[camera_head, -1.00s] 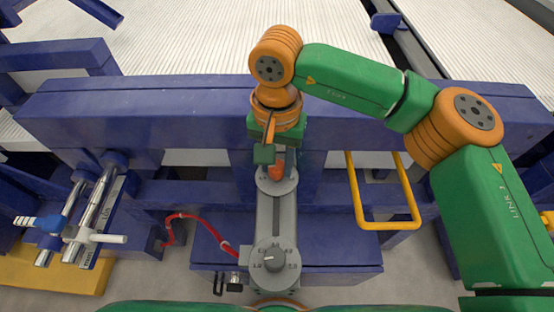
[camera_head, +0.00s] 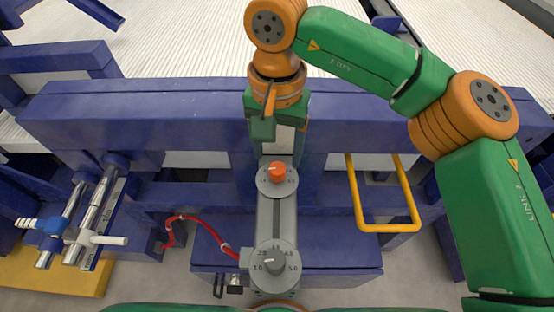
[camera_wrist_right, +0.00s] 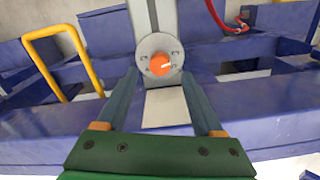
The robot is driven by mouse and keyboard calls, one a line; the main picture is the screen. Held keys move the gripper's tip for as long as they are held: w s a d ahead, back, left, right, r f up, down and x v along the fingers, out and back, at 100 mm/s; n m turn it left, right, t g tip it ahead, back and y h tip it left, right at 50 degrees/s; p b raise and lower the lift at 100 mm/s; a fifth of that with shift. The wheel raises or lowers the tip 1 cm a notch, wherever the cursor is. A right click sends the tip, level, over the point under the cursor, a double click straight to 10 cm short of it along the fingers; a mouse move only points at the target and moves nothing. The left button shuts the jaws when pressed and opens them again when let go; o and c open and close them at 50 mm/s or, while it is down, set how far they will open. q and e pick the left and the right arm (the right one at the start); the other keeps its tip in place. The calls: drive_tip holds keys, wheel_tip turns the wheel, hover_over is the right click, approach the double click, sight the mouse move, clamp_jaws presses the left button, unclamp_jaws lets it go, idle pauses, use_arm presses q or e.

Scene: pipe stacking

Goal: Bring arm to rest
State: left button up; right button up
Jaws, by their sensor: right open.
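My right arm, green and orange, comes in from the right in the head view and bends down at the blue beam. My right gripper (camera_wrist_right: 159,82) is open and empty, its two fingers apart in the right wrist view. An orange knob (camera_wrist_right: 160,63) on a round dial lies just beyond the fingertips there, with nothing gripping it. In the head view the orange knob (camera_head: 277,172) shows uncovered, just below the right gripper (camera_head: 280,150). A grey knob (camera_head: 275,266) sits on a second dial nearer to me on the same grey panel. My left gripper is not in view.
A blue beam (camera_head: 180,100) crosses behind the grey panel (camera_head: 276,215). A yellow handle (camera_head: 413,200) stands to the right and a red hose (camera_head: 185,217) to the left. Metal valve parts with a white handle (camera_head: 110,240) are at far left.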

wheel_tip(320, 180, up, 2)
drive_tip(key=shift+r, duration=0.2)
